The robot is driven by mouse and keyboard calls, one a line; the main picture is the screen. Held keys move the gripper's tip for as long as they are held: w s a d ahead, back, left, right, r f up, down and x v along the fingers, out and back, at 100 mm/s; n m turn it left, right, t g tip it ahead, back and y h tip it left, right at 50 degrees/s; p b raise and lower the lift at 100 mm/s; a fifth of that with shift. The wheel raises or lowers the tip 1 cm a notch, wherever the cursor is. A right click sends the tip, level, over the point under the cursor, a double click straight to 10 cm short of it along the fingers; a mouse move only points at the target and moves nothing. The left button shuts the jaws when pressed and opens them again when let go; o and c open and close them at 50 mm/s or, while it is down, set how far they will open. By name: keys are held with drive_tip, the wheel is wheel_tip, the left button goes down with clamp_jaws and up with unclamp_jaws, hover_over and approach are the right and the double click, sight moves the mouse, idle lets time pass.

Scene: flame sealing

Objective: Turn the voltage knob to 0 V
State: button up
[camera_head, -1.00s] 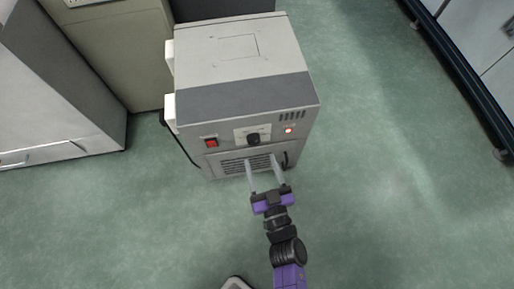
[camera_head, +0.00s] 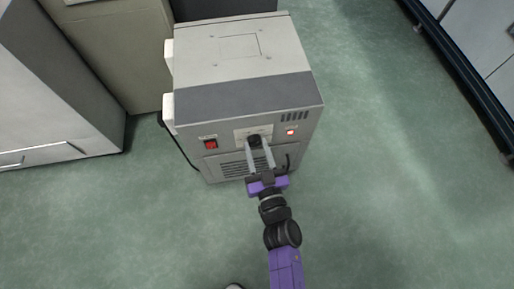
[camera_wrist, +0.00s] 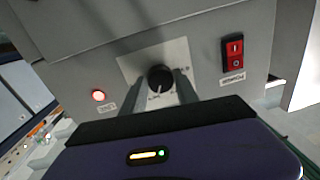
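The voltage knob (camera_head: 254,141) is a round black dial on a pale scale plate (camera_head: 241,134), on the upper front of a grey boxy machine (camera_head: 245,67). In the wrist view the knob (camera_wrist: 160,77) shows nearly face on, with a white mark near its rim; the scale is too small to read. My gripper (camera_head: 257,143) reaches up to the knob, one finger on each side of it. The narrowed gap between the fingers about matches the knob's width, so they look shut on it. The fingers cover part of the scale plate.
A red rocker switch (camera_head: 210,144) is left of the knob and a lit red lamp (camera_head: 290,132) is right of it. A vent grille (camera_head: 232,168) lies below. Cabinets (camera_head: 60,80) stand at left; the green floor at right is clear.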

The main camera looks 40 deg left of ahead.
clamp_jaws()
drive_tip(key=shift+n, duration=0.3)
drive_tip(key=n+p, duration=0.1)
drive_tip(key=n, duration=0.3)
drive_tip(key=shift+r+p, duration=0.1)
drive_tip(key=shift+p, duration=0.2)
drive_tip(key=n+h, duration=0.1)
drive_tip(key=n, duration=0.5)
drive_tip(key=n+b, duration=0.2)
drive_tip(key=n, duration=0.4)
drive_tip(key=shift+h+b, duration=0.3)
drive_tip(key=n+t+b, duration=0.1)
drive_tip(key=n+b, duration=0.1)
drive_tip(key=n, duration=0.4)
drive_tip(key=shift+s, duration=0.15)
